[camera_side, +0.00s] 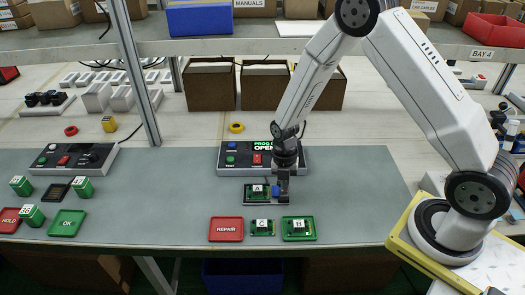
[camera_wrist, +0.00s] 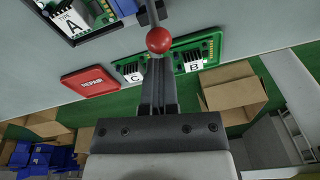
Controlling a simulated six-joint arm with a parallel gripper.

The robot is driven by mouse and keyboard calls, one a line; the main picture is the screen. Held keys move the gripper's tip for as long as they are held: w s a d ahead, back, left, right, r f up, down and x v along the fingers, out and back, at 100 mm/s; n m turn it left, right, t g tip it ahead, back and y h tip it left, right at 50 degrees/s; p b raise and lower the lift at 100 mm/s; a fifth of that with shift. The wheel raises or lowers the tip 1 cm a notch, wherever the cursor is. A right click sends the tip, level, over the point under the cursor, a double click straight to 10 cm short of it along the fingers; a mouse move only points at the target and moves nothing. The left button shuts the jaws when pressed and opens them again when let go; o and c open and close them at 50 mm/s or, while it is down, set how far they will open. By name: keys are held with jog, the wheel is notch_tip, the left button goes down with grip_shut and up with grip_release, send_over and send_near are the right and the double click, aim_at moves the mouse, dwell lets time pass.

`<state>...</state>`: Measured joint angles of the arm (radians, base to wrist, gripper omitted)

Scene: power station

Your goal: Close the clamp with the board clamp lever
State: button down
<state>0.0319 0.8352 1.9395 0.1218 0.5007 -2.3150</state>
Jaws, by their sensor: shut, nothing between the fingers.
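The board clamp (camera_side: 250,201) sits on the grey mat below the programmer box, holding a green board (camera_side: 258,189) labelled A. The board also shows at the top left of the wrist view (camera_wrist: 103,14). The clamp lever's red ball knob (camera_wrist: 159,40) and part of its dark rod appear at the top centre of the wrist view. My gripper (camera_side: 284,199) points down at the clamp's right side. Its fingers (camera_wrist: 157,72) are shut and empty, with their tips close to the knob; I cannot tell if they touch. The lever is not distinguishable in the side view.
The programmer box (camera_side: 230,171) has a display reading "OPEN". In front of the clamp lie a red REPAIR tray (camera_side: 226,236), board C (camera_side: 262,234) and board B (camera_side: 299,236). Green boards and HOLD and OK trays (camera_side: 67,229) are at left. The mat between is clear.

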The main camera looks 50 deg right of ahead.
jog(key=shift+w+d+r, duration=0.1)
jog(key=shift+w+d, duration=0.1)
jog(key=shift+w+d+r+g+y, duration=0.1)
jog(key=shift+w+d+g+y, duration=0.1)
jog(key=shift+g+y, duration=0.15)
jog(key=w+d, duration=0.2)
jog(key=shift+w+d+r, duration=0.2)
jog(key=shift+w+d, duration=0.2)
jog(key=shift+r, duration=0.25)
jog(key=shift+r, duration=0.6)
jog(key=shift+r, duration=0.1)
dwell(0.3)
